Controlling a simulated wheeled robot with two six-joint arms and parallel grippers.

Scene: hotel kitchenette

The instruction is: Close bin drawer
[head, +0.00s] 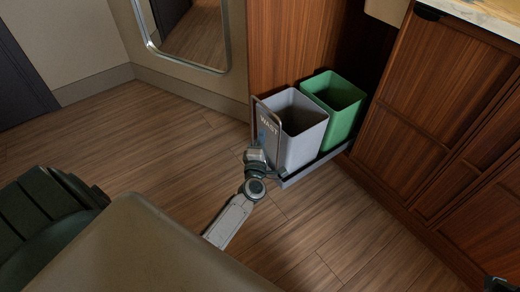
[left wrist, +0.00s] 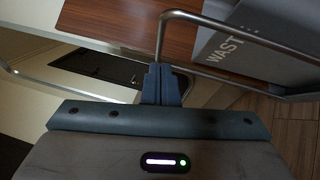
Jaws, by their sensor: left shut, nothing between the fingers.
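The bin drawer is pulled out of the wooden cabinet; its low grey tray (head: 318,163) carries a grey bin (head: 303,145) marked with "WAST" lettering and a green bin (head: 344,122) behind it. A thin metal rail (head: 253,108) rises at the drawer's front end; it also shows in the left wrist view (left wrist: 235,32). My left gripper (head: 262,137) is at the front of the grey bin, beside the rail. Its fingers are together and empty in the left wrist view (left wrist: 160,84), close to the rail; whether they touch it I cannot tell.
Wooden cabinet fronts (head: 435,105) stand to the right under a pale countertop (head: 487,12). A framed mirror (head: 184,32) is on the back wall. A dark green chair (head: 40,210) stands at lower left. Wooden floor (head: 160,140) is clear left of the drawer.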

